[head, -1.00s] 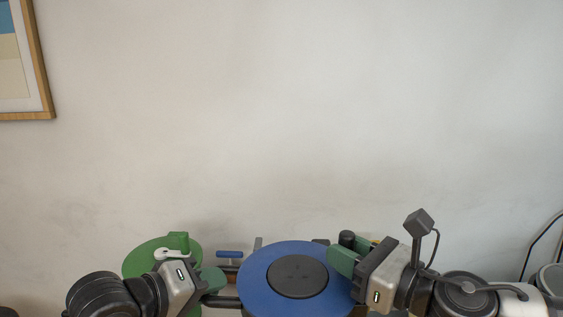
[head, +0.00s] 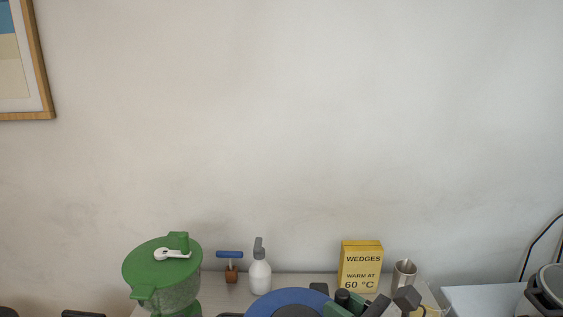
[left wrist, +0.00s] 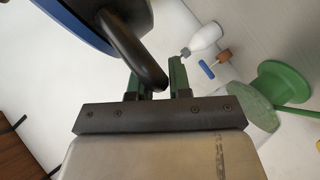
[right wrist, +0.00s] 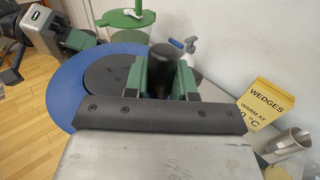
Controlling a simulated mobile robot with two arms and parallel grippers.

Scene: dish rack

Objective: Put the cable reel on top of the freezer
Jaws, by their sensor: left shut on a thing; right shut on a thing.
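The cable reel (head: 290,299) is a blue disc with a black hub, low in the head view and cut off by its bottom edge. In the left wrist view, my left gripper (left wrist: 156,82) is shut on the reel's curved black handle (left wrist: 140,55), with the blue disc (left wrist: 72,18) beyond. In the right wrist view, my right gripper (right wrist: 160,75) is shut on a black knob (right wrist: 162,56) in front of the blue disc (right wrist: 62,92). My right gripper (head: 346,304) also shows partly in the head view. I cannot tell which surface is the freezer top.
Behind the reel, a pale top (head: 217,290) holds a green lidded pot (head: 165,268), a blue-handled tool (head: 230,262), a white spray bottle (head: 260,276), a yellow WEDGES box (head: 360,268) and a metal cup (head: 403,274). Another white surface (head: 480,298) lies right.

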